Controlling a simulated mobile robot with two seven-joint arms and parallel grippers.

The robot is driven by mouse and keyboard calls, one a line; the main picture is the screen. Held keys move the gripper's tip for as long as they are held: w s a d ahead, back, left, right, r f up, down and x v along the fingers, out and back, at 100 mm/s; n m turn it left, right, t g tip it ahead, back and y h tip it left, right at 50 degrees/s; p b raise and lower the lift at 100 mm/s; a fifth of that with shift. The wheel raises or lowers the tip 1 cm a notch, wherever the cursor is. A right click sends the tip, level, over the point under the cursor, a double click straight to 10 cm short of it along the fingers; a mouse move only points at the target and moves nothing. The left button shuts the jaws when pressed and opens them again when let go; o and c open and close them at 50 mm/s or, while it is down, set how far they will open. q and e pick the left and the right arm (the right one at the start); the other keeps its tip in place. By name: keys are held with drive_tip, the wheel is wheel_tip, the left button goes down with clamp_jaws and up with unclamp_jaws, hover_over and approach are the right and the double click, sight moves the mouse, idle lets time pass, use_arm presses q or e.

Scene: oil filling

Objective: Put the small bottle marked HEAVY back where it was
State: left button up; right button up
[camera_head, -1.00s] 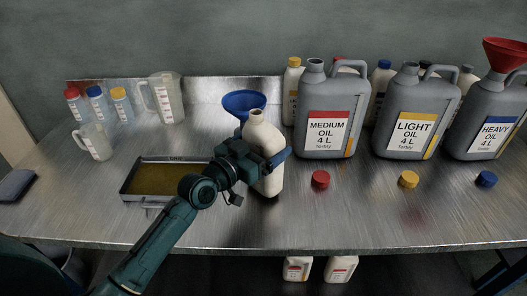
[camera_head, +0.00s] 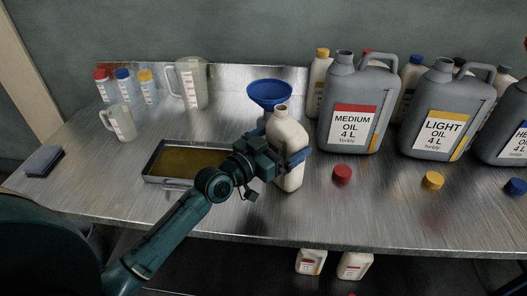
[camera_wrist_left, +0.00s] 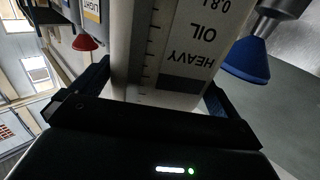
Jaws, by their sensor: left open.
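The small bottle marked HEAVY (camera_head: 288,140) is white and uncapped. It appears to stand upright on the metal bench, left of the MEDIUM OIL can. Its label, HEAVY OIL (camera_wrist_left: 200,45), shows upside down in the left wrist view. My left gripper (camera_head: 287,165) is open, with its fingers on either side of the bottle's body. The left wrist view shows the fingers (camera_wrist_left: 158,95) flanking it; whether they touch it I cannot tell. A blue funnel (camera_head: 268,93) is just behind the bottle; its lower part is hidden. My right gripper is not in view.
Grey cans marked MEDIUM (camera_head: 357,105), LIGHT (camera_head: 440,115) and HEAVY (camera_head: 512,125) stand to the right, with loose red (camera_head: 342,173), yellow (camera_head: 432,181) and blue (camera_head: 515,187) caps before them. A tray of oil (camera_head: 150,174) and clear jugs (camera_head: 192,85) are left. The bench front is mostly clear.

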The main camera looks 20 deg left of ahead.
use_arm(q)
drive_tip(key=v, duration=1)
drive_tip(key=shift+s+b, duration=0.25)
drive_tip(key=shift+b, duration=0.1)
drive_tip(key=shift+a, duration=0.1)
